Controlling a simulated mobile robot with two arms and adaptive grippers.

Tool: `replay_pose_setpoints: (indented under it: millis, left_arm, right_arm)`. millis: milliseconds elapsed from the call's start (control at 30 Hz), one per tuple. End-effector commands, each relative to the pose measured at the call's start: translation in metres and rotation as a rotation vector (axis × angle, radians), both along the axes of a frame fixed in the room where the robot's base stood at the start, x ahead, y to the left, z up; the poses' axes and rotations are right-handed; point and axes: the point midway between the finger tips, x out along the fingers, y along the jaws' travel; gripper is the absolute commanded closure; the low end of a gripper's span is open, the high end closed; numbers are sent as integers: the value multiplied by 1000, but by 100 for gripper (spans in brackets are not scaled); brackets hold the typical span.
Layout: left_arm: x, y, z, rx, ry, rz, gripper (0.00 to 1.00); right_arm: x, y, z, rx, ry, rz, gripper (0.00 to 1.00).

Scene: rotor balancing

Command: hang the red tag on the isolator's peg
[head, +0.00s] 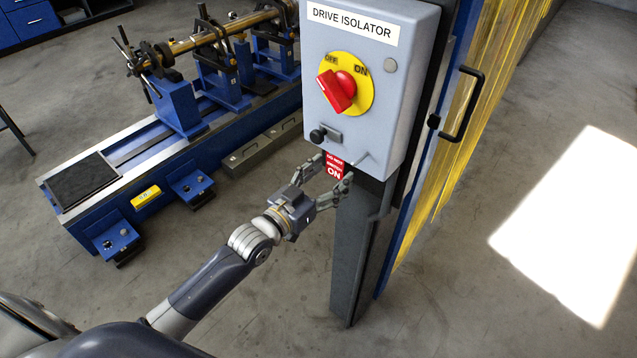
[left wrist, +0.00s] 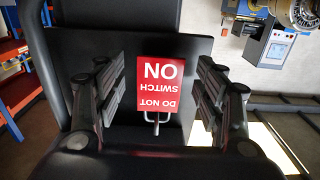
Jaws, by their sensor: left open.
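The red tag (head: 335,167) has white lettering and sits below the drive isolator (head: 345,110), a grey box with a red switch handle pointing toward OFF. In the left wrist view the tag (left wrist: 160,85) appears upside down, with a clear gap to each finger. A pale metal hook or loop (left wrist: 156,120) meets its top edge; I cannot tell whether it rests on the peg.
The isolator is mounted on a dark post (head: 352,250). A black knob (head: 318,135) protrudes from the box's lower left. A blue balancing machine (head: 150,170) stands at left, and a yellow strip curtain (head: 480,120) hangs at right. The floor in front is clear.

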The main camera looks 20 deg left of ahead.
Motion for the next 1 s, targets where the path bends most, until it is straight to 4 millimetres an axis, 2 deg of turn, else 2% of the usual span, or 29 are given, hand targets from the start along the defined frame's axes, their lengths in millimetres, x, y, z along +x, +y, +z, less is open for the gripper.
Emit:
replay_pose_setpoints:
  millis: [167, 400, 600, 800, 1000]
  left_arm:
    - [-20, 8, -2, 1, 3, 0, 36]
    - [-63, 23, -2, 2, 3, -1, 36]
    - [-92, 33, -2, 1, 2, 0, 36]
    - [-107, 39, -1, 0, 0, 0, 36]
    - [-110, 40, 0, 1, -1, 0, 36]
  right_arm:
    - [1, 3, 0, 3, -1, -1, 60]
    - [1, 4, 0, 5, -2, -2, 60]
    - [2, 5, 0, 6, -2, -1, 60]
    - [2, 5, 0, 6, -2, -2, 60]
    - [2, 5, 0, 6, -2, -2, 60]
